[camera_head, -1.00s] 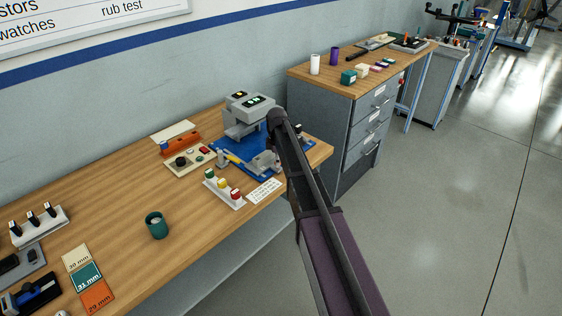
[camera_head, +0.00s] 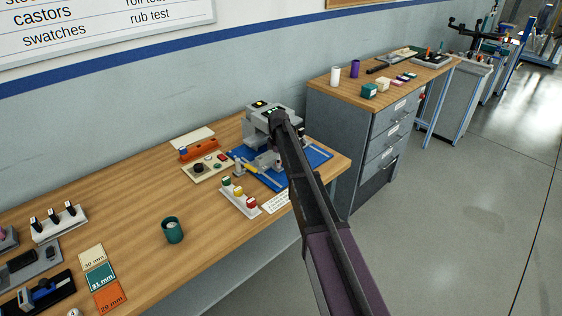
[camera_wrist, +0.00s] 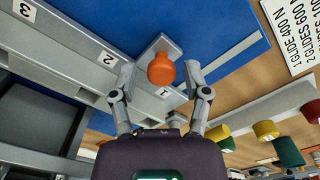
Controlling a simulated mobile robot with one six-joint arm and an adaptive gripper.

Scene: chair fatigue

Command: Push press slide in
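The grey press (camera_head: 262,112) stands on a blue mat (camera_head: 316,153) at the far end of the wooden bench, partly hidden by my arm. In the wrist view, a light grey slide (camera_wrist: 149,53) with an orange knob (camera_wrist: 161,73) lies next to a grey rail (camera_wrist: 62,61) marked 1, 2 and 3. The knob is near the mark 1. My gripper (camera_wrist: 160,66) is open, with one finger on each side of the knob. Gaps show between the fingers and the knob. My gripper's fingertips are hidden in the head view.
A white strip with green, yellow and red pieces (camera_head: 239,192) and a printed card (camera_wrist: 291,30) lie beside the mat. A control box (camera_head: 207,167) and a green cup (camera_head: 172,230) stand on the bench. A grey drawer cabinet (camera_head: 345,150) stands beyond.

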